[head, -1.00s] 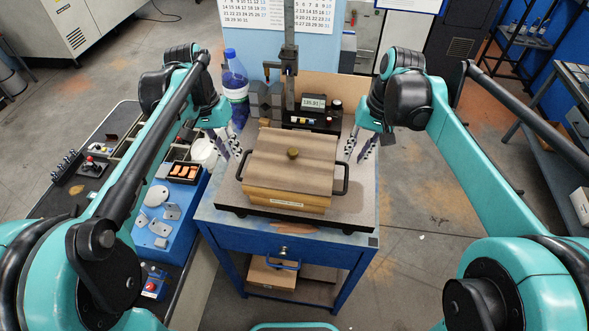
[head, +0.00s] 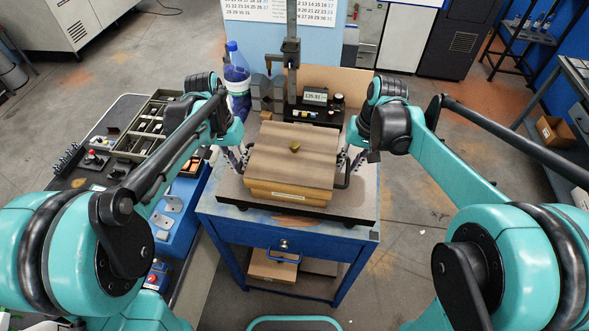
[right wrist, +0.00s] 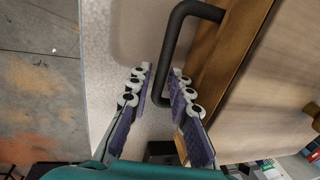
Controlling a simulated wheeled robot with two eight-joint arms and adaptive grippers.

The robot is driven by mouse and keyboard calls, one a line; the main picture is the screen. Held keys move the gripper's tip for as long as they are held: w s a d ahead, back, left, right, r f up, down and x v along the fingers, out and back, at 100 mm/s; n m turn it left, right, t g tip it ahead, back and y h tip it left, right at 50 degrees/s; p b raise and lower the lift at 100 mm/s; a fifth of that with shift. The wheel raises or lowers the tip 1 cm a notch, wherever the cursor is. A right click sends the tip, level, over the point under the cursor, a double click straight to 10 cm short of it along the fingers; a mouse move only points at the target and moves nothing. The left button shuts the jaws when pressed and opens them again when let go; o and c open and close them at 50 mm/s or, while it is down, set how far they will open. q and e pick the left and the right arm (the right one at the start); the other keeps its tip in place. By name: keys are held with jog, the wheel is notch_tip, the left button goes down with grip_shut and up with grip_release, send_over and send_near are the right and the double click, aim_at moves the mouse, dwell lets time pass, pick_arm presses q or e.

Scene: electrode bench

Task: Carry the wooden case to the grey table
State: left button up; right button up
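The wooden case (head: 286,190) has a brown lid with a brass-coloured knob and a black handle on each side. It sits on a dark plate on the blue bench. My left gripper (head: 238,160) is at the left handle, fingers seemingly apart; the handle is mostly hidden there. My right gripper (head: 350,160) is at the right handle. In the right wrist view, that gripper (right wrist: 158,80) is open, and the black handle (right wrist: 170,55) reaches between its fingers. A grey table (head: 573,72) stands at the right edge, partly out of view.
A gauge stand (head: 315,97) and a blue-capped bottle (head: 237,75) stand behind the case. A dark workbench (head: 100,160) with trays is at the left. A cardboard box (head: 555,132) sits below the right-hand table. Open floor (head: 440,190) lies between the bench and that table.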

pick_arm(q)
grip_shut()
pick_arm(e)
grip_shut()
pick_arm(q)
jog(key=shift+w+r, duration=0.1)
jog(key=shift+r, duration=0.05)
pick_arm(e)
jog(key=shift+r, duration=0.15)
